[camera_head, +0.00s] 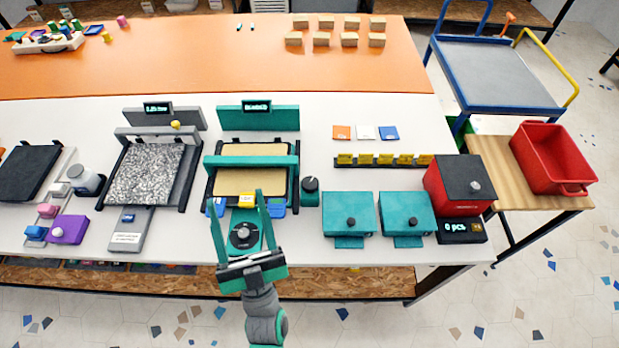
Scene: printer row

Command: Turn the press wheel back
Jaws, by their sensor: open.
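A teal machine with a gantry (254,161) over a tan bed stands in the middle of the white table. A dark round wheel (243,236) sits on a teal base at its front. My gripper (238,197) is open, and its two long teal fingers reach out on either side of this wheel in the picture. I cannot tell whether they touch it. A dark knob (310,185) stands to the right of the machine. I cannot tell from the picture which of these is the press wheel.
A grey machine with a speckled bed (147,172) stands to the left. Teal boxes (348,213) and a red box (452,194) stand to the right. The table's front edge is close to my gripper.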

